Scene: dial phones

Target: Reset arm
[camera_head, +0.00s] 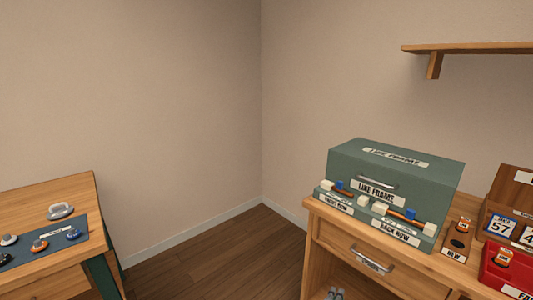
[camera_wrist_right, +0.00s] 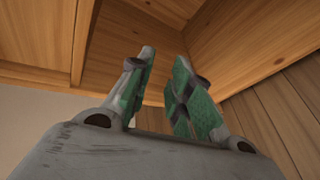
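My right gripper (camera_wrist_right: 166,62) shows in the right wrist view. Its two grey fingers with green pads stand apart, with nothing between them. Wooden panels that meet in a corner (camera_wrist_right: 185,50) lie beyond the fingertips; I cannot tell whether they touch. In the head view, small grey shapes (camera_head: 335,293) show low in the opening under the drawer; I cannot tell whether they are my right fingertips. My left gripper is in neither view.
A wooden cabinet (camera_head: 330,230) at right bears a green "LINE FRAME" box (camera_head: 400,165), coloured plugs, a red tray (camera_head: 500,275) and number cards (camera_head: 500,228). A wooden table (camera_head: 50,200) with a blue mat and knobs stands left. Bare floor (camera_head: 215,260) lies between.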

